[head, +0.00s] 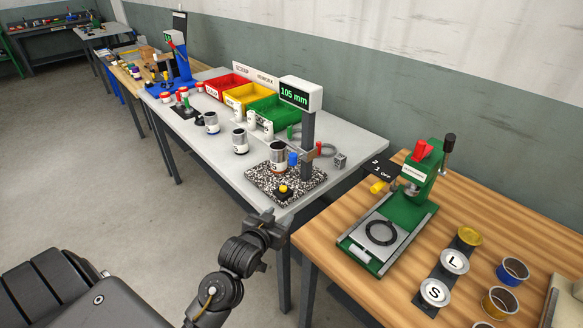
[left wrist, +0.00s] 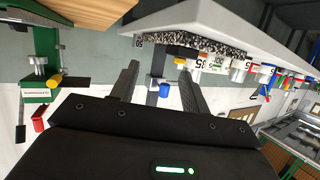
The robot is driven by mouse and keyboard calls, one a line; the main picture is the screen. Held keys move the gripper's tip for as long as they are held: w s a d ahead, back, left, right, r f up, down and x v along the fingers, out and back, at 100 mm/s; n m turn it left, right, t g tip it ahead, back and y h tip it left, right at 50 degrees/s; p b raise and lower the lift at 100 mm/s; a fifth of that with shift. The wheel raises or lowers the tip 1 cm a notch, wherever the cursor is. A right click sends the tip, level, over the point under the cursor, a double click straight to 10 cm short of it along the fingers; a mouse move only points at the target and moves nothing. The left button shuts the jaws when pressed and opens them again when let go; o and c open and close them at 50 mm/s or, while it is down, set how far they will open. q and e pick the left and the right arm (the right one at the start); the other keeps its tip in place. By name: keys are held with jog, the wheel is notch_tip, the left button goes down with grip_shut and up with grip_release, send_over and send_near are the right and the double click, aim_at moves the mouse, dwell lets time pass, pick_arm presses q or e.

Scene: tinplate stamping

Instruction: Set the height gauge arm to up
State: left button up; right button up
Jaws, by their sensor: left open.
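The height gauge (head: 308,140) stands on a speckled granite base (head: 262,184) at the near end of the grey table. Its display (head: 301,94) reads 105 mm. A grey can (head: 278,157) stands on the base beside the post, with a blue cylinder (head: 293,159) and a yellow button (head: 283,188) near it. Whether the gauge arm is up or down is unclear. My left gripper (head: 268,225) is empty, in front of and below the base's near edge. In the left wrist view, upside down, its fingers (left wrist: 158,72) are apart, with the blue cylinder (left wrist: 164,89) seen between them.
On the grey table are several cans (head: 240,141) and red, yellow and green bins (head: 272,110). A wooden table (head: 480,205) at right holds a green press (head: 398,215), S and L discs and rings. A gap separates the tables. Floor at left is clear.

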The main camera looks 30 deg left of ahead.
aim_at(292, 160)
pick_arm(q)
jog(key=w+a+r+n+t+y, duration=0.1)
jog(key=w+a+r+t+y, duration=0.1)
jog(key=w+a+r+t, duration=0.35)
jog(key=shift+g, duration=0.95)
jog(key=w, duration=0.3)
jog(key=w+r+p, duration=0.1)
jog(key=w, duration=0.2)
jog(key=w+r+p, duration=0.1)
jog(key=w, duration=0.2)
jog(key=shift+w+d, duration=0.2)
jog(key=shift+w, duration=0.15)
jog(key=shift+w+a, duration=0.1)
jog(key=shift+w, duration=0.4)
